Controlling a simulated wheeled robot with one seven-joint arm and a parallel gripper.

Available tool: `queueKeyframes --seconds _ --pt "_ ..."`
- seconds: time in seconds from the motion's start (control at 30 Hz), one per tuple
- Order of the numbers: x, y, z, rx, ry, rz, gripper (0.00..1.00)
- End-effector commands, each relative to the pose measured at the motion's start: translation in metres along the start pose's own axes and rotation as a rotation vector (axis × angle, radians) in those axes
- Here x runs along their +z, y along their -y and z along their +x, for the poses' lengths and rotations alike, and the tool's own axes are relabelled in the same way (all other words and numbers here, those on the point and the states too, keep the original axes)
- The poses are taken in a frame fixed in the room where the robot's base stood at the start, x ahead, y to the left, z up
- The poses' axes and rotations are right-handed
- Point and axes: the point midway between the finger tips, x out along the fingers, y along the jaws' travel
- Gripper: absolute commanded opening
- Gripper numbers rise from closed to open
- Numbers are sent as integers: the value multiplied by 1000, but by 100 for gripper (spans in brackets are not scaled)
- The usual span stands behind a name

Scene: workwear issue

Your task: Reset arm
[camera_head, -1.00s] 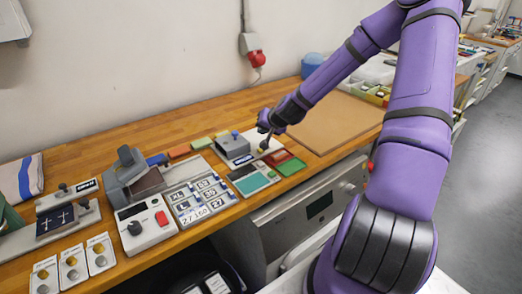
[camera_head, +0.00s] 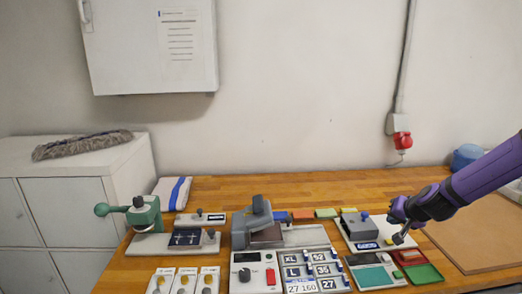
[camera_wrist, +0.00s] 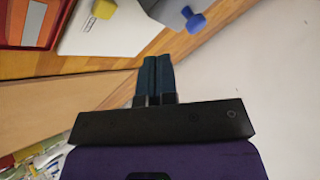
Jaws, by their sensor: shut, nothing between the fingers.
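My gripper (camera_head: 400,236) shows at the right of the head view, at the end of my purple arm. It is above the right part of the wooden bench, close to a grey device on a white plate (camera_head: 352,240). In the wrist view my gripper (camera_wrist: 155,60) has its two dark fingers side by side, shut with nothing between them. Beyond the fingertips are the bench's wooden edge and the wall. The fingertips are small in the head view, and I cannot tell there whether they touch anything.
A heat press (camera_head: 256,222) stands mid-bench beside a control box (camera_head: 254,272) and size tiles. A green hand press (camera_head: 143,213) and folded towel (camera_head: 172,192) are at left. Red and green trays (camera_head: 424,273) lie below my gripper. A brown board (camera_head: 475,230) lies right. A wall cabinet (camera_head: 150,45) hangs upper left.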

Motion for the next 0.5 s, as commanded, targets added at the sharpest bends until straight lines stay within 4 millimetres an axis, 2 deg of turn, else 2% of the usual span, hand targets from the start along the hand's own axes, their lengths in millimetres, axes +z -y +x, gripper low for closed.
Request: queueKeyframes --seconds 0.03,0.27,0.5 --pt "2 10 -8 12 19 -48 0" --pt "17 44 -46 72 111 -211 0" --pt "29 76 -99 140 173 -346 0"
